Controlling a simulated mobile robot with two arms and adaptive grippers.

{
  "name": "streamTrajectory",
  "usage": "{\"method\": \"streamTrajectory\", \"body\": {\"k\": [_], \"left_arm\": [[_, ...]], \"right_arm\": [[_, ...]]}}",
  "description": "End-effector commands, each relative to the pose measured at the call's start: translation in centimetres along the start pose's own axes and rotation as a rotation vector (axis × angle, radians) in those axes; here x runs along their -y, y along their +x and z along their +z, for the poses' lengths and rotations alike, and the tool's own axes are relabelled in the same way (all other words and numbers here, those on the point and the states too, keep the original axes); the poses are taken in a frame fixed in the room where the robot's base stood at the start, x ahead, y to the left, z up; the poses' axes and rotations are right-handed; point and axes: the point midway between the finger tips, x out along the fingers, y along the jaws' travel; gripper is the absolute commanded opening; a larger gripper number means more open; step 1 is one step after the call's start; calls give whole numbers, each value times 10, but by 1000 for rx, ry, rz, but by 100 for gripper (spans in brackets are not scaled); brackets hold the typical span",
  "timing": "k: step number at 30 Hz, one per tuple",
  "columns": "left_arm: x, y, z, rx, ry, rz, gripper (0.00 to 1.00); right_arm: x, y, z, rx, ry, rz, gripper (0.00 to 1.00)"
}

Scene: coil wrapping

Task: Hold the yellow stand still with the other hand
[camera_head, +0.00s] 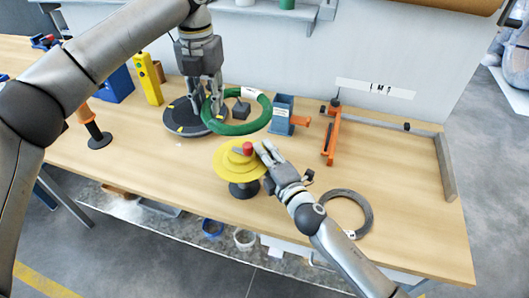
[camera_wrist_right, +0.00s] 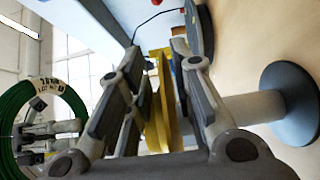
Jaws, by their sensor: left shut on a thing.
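The yellow stand (camera_head: 232,163) has stacked yellow discs, a red knob (camera_head: 247,148) and a dark round base (camera_head: 244,189). It stands upright near the table's front middle. My right gripper (camera_head: 265,152) is at its right side. In the right wrist view the yellow disc edge (camera_wrist_right: 160,105) lies between my open right fingers (camera_wrist_right: 160,75), with a gap visible on the left. My left gripper (camera_head: 207,98) is shut on the green coil (camera_head: 262,116) and holds it tilted behind the stand. The coil and its label also show in the right wrist view (camera_wrist_right: 18,105).
A dark round turntable (camera_head: 178,122) is below my left gripper. A blue block with an orange handle (camera_head: 282,112), an orange clamp (camera_head: 331,135) and a dark ring (camera_head: 363,205) lie right. A yellow control box (camera_head: 149,80) stands left.

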Motion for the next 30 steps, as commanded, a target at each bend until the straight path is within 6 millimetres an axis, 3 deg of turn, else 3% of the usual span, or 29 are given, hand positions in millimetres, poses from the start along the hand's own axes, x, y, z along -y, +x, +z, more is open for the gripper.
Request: {"method": "streamTrajectory", "body": {"k": [4,8,9,15,25,30], "left_arm": [[0,-1,0,2,0,-1,0],[0,-1,0,2,0,-1,0],[0,-1,0,2,0,-1,0],[0,-1,0,2,0,-1,0],[0,-1,0,2,0,-1,0],[0,-1,0,2,0,-1,0]], "right_arm": [[0,0,0,0,0,-1,0],[1,0,0,0,-1,-1,0],[1,0,0,0,-1,-1,17],[1,0,0,0,-1,-1,40],[0,-2,0,0,0,-1,40],[2,-19,0,0,0,-2,40]]}}
